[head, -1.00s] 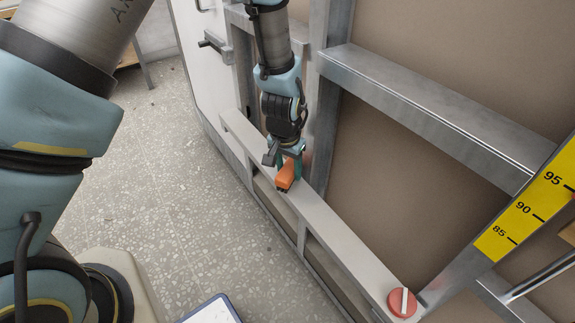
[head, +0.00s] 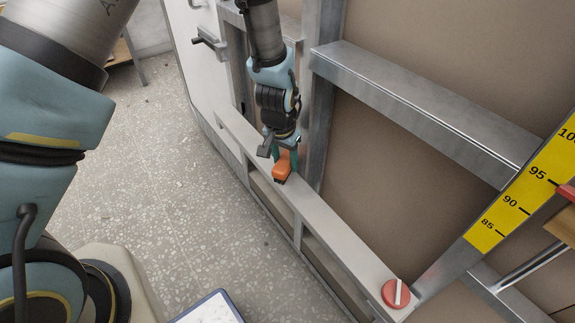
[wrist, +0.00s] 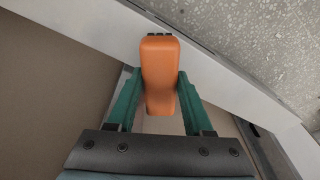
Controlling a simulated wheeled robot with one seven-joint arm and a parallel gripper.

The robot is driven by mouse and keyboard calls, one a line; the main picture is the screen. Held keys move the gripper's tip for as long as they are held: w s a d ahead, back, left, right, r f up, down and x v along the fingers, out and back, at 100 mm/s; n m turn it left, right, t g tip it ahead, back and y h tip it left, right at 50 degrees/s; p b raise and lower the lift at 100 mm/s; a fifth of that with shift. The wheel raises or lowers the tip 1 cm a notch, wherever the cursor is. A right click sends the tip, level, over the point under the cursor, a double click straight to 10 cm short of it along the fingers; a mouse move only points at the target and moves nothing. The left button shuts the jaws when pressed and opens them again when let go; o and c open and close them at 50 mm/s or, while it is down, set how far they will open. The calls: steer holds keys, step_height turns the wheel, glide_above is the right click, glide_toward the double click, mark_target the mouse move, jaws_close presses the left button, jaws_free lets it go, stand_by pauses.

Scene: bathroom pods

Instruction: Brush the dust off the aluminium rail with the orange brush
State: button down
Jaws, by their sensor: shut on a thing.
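The orange brush (head: 283,166) is held in my gripper (head: 284,155), bristles down, at the aluminium rail (head: 336,229). In the wrist view the brush (wrist: 160,70) sits between the green fingers of my gripper (wrist: 160,95), which are shut on it. Its dark bristle tips show at the far end, over the pale rail (wrist: 225,75). The brush is at or just above the rail's top face; I cannot tell if the bristles touch. No dust can be made out on the rail at this size.
A red round knob with a pale bar (head: 396,293) sits at the rail's near end. A yellow measuring scale (head: 520,200) slants at the right. Metal frame bars (head: 430,115) stand behind the rail. The speckled floor (head: 180,200) left of the rail is mostly clear.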

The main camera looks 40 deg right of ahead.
steer(key=shift+w+a, duration=0.1)
steer(key=shift+w, duration=0.05)
steer(key=shift+r, duration=0.15)
steer(key=shift+a+r+p, duration=0.15)
steer(key=shift+r+p, duration=2.1)
steer(key=shift+r, duration=0.55)
steer(key=shift+r+p, duration=1.1)
steer(key=shift+r, duration=0.4)
